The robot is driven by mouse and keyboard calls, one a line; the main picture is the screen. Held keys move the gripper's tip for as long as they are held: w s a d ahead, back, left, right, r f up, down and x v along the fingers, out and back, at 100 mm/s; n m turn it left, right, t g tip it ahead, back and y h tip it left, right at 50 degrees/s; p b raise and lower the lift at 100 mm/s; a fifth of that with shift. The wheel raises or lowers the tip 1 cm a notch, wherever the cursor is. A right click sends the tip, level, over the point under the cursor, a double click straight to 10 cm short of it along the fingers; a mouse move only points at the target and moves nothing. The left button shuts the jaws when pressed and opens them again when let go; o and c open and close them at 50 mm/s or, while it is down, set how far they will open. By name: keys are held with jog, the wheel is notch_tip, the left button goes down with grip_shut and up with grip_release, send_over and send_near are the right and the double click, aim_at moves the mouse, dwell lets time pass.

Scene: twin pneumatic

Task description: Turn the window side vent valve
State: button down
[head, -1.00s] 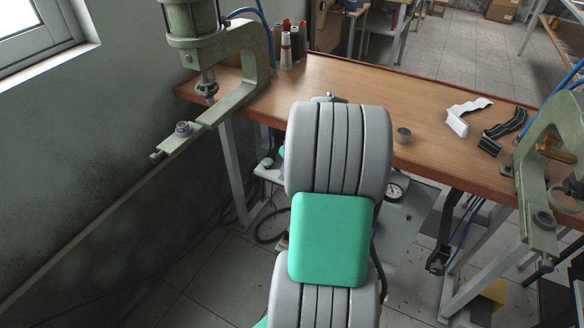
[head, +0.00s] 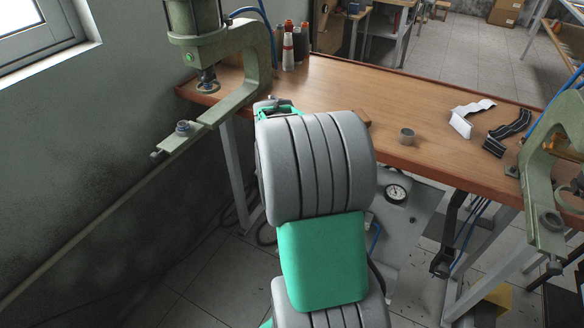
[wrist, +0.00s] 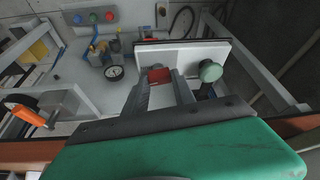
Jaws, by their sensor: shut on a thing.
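In the wrist view my gripper (wrist: 166,78) reaches down below the table's edge, its two fingers close together at a pale plate (wrist: 207,53). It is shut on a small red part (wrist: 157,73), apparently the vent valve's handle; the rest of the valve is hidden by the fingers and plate. A round green knob (wrist: 210,71) stands just right of the fingers, apart from them. In the head view my arm hides the gripper and the valve. The window-side press (head: 258,60) stands at the left, with its ram raised above the lower arm.
A second press (head: 540,190) is at the right. The wrist view shows a gauge (wrist: 115,73), coloured buttons (wrist: 93,17) and an orange handle (wrist: 30,116). A wall borders the left.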

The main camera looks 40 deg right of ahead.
jog(key=shift+w+m+g, duration=0.1)
jog(key=shift+m+g, duration=0.2)
jog(key=shift+m, duration=0.8)
jog(key=shift+h, duration=0.3)
jog(key=c, duration=1)
grip_release()
jog(key=shift+c, duration=0.2)
jog(key=v, duration=0.8)
